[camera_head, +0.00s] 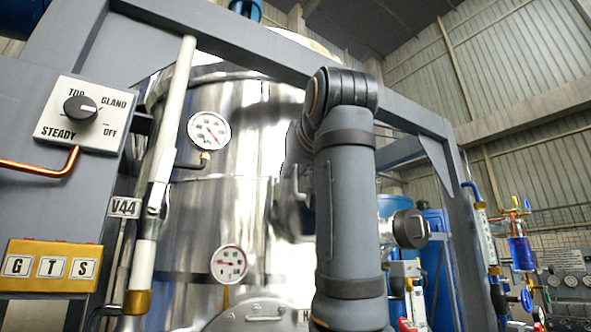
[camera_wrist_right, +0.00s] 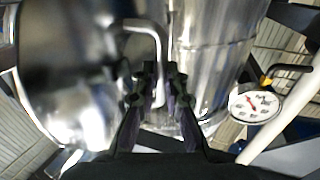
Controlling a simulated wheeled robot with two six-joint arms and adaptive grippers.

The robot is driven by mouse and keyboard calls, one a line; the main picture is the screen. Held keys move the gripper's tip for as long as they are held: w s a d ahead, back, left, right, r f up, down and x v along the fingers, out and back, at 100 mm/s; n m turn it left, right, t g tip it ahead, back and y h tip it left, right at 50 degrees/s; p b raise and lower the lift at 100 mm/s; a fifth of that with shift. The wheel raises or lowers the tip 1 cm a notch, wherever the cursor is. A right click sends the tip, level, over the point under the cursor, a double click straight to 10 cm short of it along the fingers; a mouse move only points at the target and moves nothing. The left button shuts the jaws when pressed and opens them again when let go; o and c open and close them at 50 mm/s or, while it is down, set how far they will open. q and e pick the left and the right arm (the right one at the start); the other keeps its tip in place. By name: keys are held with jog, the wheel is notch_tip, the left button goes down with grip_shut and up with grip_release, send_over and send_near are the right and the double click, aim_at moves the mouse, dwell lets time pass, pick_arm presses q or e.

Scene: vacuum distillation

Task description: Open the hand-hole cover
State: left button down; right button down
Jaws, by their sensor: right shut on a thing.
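A shiny round cover (camera_wrist_right: 55,70) fills the left of the right wrist view, beside the polished vessel wall (camera_wrist_right: 208,55). A bent metal bar handle (camera_wrist_right: 150,27) runs along the cover's right side and down between my fingers. My right gripper (camera_wrist_right: 156,78) is shut on this handle. In the head view, the handle (camera_head: 297,185) and part of the cover (camera_head: 290,218) show left of my right arm, on the vessel (camera_head: 250,120). My arm hides the rest of the cover and my right gripper there. My left gripper is not in view.
Two dial gauges (camera_head: 208,131) (camera_head: 229,265) and a pale vertical pipe (camera_head: 160,170) are left of the cover. A grey frame beam (camera_head: 250,52) crosses above. A knob panel (camera_head: 83,113) is at left. A lower lid (camera_head: 258,314) shows at the bottom.

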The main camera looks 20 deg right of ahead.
jog(key=shift+r, duration=0.1)
jog(key=c, duration=1.4)
grip_release()
jog(key=s+a, duration=0.1)
jog(key=s, duration=0.6)
jog(key=shift+s, duration=0.3)
jog(key=shift+w, duration=0.15)
